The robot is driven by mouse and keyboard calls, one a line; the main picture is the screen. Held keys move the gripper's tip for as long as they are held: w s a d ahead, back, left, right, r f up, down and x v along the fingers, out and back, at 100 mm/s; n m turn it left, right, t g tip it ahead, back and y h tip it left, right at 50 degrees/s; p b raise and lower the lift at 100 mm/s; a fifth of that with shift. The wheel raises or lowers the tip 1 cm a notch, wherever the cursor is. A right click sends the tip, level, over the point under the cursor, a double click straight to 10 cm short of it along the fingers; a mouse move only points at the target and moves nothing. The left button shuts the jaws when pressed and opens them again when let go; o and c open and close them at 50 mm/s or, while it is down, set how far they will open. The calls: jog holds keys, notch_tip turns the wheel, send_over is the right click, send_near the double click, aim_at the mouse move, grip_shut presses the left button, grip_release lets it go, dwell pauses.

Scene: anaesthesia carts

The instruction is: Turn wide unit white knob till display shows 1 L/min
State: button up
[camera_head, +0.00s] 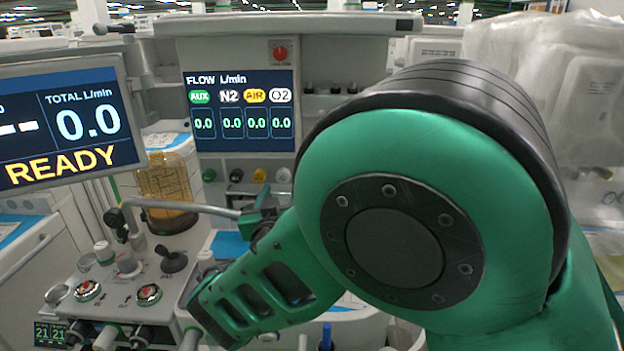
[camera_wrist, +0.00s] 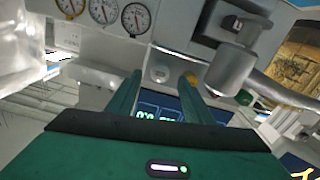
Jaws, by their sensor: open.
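The wide unit's white knob (camera_head: 284,175) is at the right end of the knob row under the flow panel. The flow display (camera_head: 240,110) reads 0.0 in all of its columns, including O2. In the wrist view, a pale round knob (camera_wrist: 160,73), which appears to be the white one, sits beyond and between the fingertips. My gripper (camera_wrist: 162,78) is open, with one green finger on each side of it in the picture. I cannot tell how far the tips are from the knob. Part of the display (camera_wrist: 150,112) shows between the fingers.
Green (camera_head: 209,175), black (camera_head: 236,175) and yellow (camera_head: 259,175) knobs stand beside the white one. A grey jointed tube (camera_head: 185,207) runs below the row. Round gauges (camera_wrist: 103,10) and a grey cylinder (camera_wrist: 230,70) are close in the wrist view. A READY screen (camera_head: 65,120) stands left.

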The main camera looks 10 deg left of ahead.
jog(key=shift+x, duration=2.4)
jog(key=c, duration=1.1)
